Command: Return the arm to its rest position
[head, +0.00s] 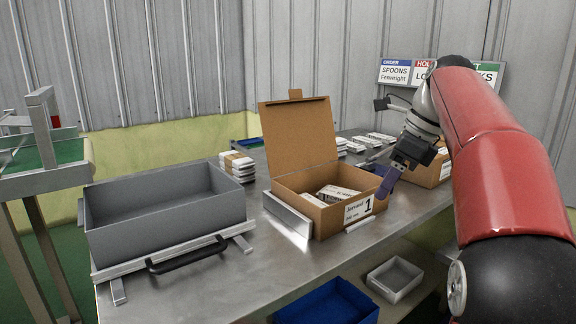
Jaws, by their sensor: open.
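My red arm (490,140) reaches in from the right side of the head view. My gripper (380,178) is at its end, open, near the right side of the open cardboard box (298,192). I see nothing held in it. A dark purple finger pad shows in front of the box's right edge; I cannot tell whether it touches. The box has its lid raised at the back and a label with a "1" on its front. White packets (338,192) lie inside it.
A grey tray (165,225) with a black handle stands on the metal table (262,268) at left. Behind are packet stacks (237,166) and a second cardboard box (436,172). A blue bin (327,303) and a white bin (394,278) sit below the front edge.

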